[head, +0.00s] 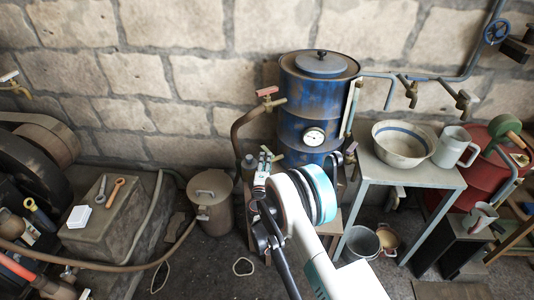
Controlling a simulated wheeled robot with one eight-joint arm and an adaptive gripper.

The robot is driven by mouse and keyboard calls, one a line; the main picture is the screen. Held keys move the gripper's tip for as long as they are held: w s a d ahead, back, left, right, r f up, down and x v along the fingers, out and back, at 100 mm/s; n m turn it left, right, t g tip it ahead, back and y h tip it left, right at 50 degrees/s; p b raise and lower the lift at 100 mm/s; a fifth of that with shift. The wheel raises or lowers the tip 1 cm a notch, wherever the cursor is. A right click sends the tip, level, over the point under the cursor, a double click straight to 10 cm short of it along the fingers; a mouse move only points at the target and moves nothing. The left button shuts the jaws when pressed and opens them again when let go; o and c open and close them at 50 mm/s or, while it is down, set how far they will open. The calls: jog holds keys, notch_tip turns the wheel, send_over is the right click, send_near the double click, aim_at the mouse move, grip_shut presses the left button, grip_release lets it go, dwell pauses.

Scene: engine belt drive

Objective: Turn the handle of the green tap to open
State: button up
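A small tap-like fitting with a greenish handle (277,157) shows low in front of the blue drum (298,112), just beyond my gripper. It is small and partly hidden, so I cannot tell surely that it is the green tap or how its handle is turned. My gripper (262,172) is at the end of my white arm with a teal ring, pointing away from me toward the drum's lower left. Its fingertips overlap the fitting in the picture. I cannot tell whether they touch it, or whether they are open or shut.
A red-handled tap (268,92) stands on a pipe left of the drum. A lidded brown can (214,203) is left of my gripper. A grey table (408,171) holds a bowl (402,143) and a mug (453,147). Bare floor (200,265) lies front left.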

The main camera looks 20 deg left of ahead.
aim_at(267, 151)
jog(key=b+x, duration=0.1)
jog(key=x, duration=0.5)
jog(key=shift+w+a+b, duration=0.15)
jog(key=shift+w+b, duration=0.05)
jog(key=shift+b, duration=0.15)
grip_shut()
